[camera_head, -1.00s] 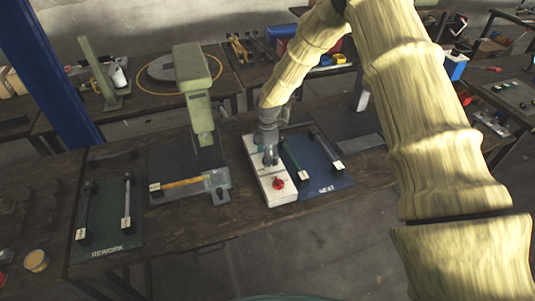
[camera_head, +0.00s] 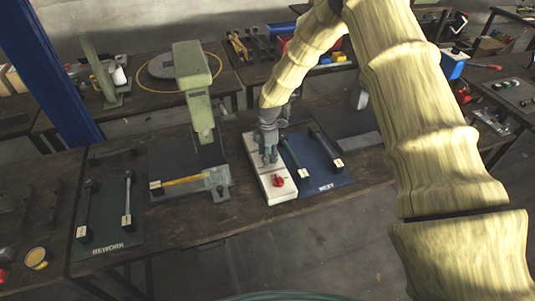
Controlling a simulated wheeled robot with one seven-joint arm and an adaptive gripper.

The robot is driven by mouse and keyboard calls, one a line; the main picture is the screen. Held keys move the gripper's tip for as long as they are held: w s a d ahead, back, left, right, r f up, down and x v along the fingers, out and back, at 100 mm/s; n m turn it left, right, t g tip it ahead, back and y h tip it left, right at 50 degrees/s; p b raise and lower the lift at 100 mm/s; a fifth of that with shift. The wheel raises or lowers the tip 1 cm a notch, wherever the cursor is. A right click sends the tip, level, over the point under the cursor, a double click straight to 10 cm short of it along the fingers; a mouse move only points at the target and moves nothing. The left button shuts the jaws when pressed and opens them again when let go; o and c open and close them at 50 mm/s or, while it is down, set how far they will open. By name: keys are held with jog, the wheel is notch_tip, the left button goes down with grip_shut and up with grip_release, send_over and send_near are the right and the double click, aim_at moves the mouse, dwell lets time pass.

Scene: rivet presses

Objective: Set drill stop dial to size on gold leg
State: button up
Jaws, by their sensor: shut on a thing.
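A white control box (camera_head: 262,185) stands on the bench, with a red knob (camera_head: 278,181) near its front end. My gripper (camera_head: 270,157) points down onto the box just behind the red knob. Its fingers are shut on a small part at the box's top, which they hide; I take it to be a dial, but its setting cannot be read. A gold leg (camera_head: 183,181) lies across a grey fixture left of the box, with a small white tag (camera_head: 155,187) at its left end. The tag's text is too small to read.
A green press (camera_head: 196,85) rises behind the gold leg. A dark blue NEXT mat (camera_head: 325,178) with a green and a dark leg lies right of the box. A green REWORK mat (camera_head: 107,228) with two legs lies at left. The bench front is clear.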

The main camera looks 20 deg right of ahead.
jog(key=shift+m, duration=0.3)
jog(key=m+b, duration=0.2)
jog(key=m, duration=0.1)
jog(key=shift+m, duration=0.4)
jog(key=m+b, duration=0.2)
jog(key=m, duration=0.3)
jog(key=m+b, duration=0.1)
jog(key=m, duration=0.4)
jog(key=shift+m+b, duration=0.3)
jog(key=shift+m, duration=0.1)
jog(key=m, duration=0.4)
jog(key=shift+r+b, duration=0.1)
jog(key=shift+b, duration=0.2)
jog(key=shift+m, duration=0.4)
jog(key=o, duration=1)
